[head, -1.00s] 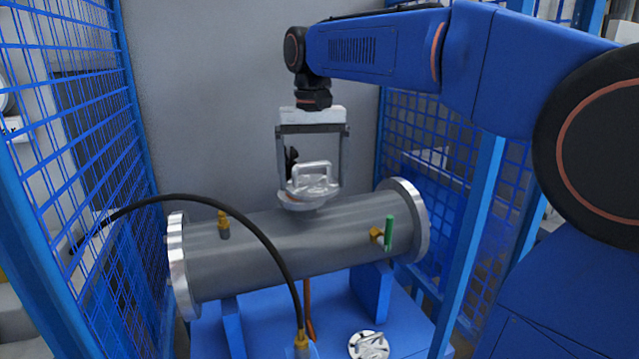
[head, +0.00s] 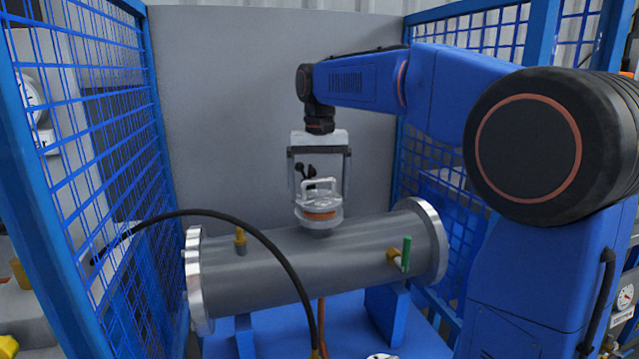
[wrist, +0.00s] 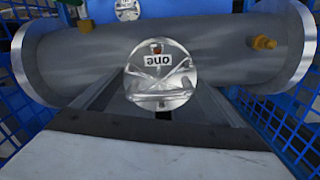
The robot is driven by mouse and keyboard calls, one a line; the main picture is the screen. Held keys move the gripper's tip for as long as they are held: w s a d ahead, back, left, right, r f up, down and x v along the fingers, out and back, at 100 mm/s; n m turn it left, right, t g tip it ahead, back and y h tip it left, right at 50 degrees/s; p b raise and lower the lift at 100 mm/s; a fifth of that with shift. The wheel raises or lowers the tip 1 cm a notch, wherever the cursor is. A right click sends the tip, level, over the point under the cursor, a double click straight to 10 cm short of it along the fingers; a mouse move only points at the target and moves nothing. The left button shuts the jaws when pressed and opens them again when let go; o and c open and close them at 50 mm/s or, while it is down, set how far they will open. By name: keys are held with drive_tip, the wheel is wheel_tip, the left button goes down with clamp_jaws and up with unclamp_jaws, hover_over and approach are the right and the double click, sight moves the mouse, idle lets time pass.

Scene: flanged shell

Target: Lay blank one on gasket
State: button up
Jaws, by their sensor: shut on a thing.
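Blank one (head: 318,197) is a silver disc with a raised handle. In the wrist view, its label "one" (wrist: 158,60) shows upside down. My gripper (head: 319,190) points down and is shut on the blank, with one finger at each side of it. Directly beneath the blank, the orange gasket (head: 321,215) shows as a thin band above the short upright nozzle of the grey shell (head: 285,265). The blank looks about level. I cannot tell whether it touches the gasket. The wrist view shows the blank from above, so the gasket is hidden there.
Another silver disc (wrist: 127,10) lies on the blue base, just cut off at the head view's bottom edge. A black hose (head: 275,250) arches before the shell. Brass fittings (head: 240,238) and a green-handled valve (head: 406,252) stick out. Blue mesh fences (head: 90,150) flank both sides.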

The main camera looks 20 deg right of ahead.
drive_tip(key=shift+f, duration=0.45)
drive_tip(key=shift+f, duration=0.15)
drive_tip(key=o, duration=1.7)
drive_tip(key=shift+o, duration=0.2)
wheel_tip(320, 180, up, 12)
drive_tip(key=shift+r, duration=0.1)
drive_tip(key=s+d+f+n+t, duration=0.1)
drive_tip(key=s+d+f+t, duration=0.1)
drive_tip(key=s+f, duration=1.3)
drive_tip(key=s+d+f+n+t, duration=0.1)
drive_tip(key=s+d+f, duration=0.4)
drive_tip(key=s+f, duration=0.9)
drive_tip(key=s+t, duration=0.1)
drive_tip(key=s, duration=0.2)
drive_tip(key=shift+f+n+t, duration=0.3)
drive_tip(key=shift+f+t, duration=0.05)
drive_tip(key=shift+t, duration=0.05)
